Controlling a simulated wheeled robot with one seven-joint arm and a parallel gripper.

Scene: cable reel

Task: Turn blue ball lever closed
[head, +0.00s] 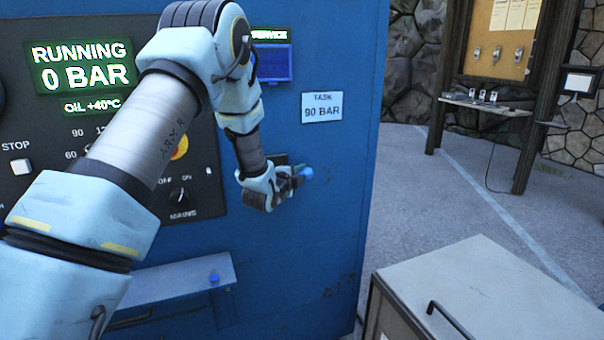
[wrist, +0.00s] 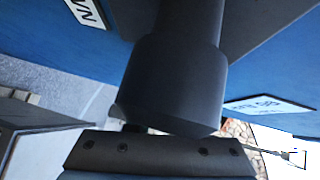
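The blue ball (head: 307,173) of the lever shows at the right end of my gripper (head: 288,182) in the head view, close against the blue cabinet. My gripper is right at the lever. It hides most of the lever's arm, and I cannot tell whether the fingers touch the ball or are closed. In the wrist view a large dark cylindrical part (wrist: 175,75) fills the middle, just beyond a dark bar with screws. The blue ball cannot be made out there.
The blue cabinet front (head: 330,240) carries a "RUNNING 0 BAR" display (head: 83,65), a "TASK 90 BAR" label (head: 322,107) and a MAINS switch (head: 179,195). A small shelf (head: 175,280) juts out below. A grey cart (head: 480,290) stands at the lower right. Floor is clear beyond.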

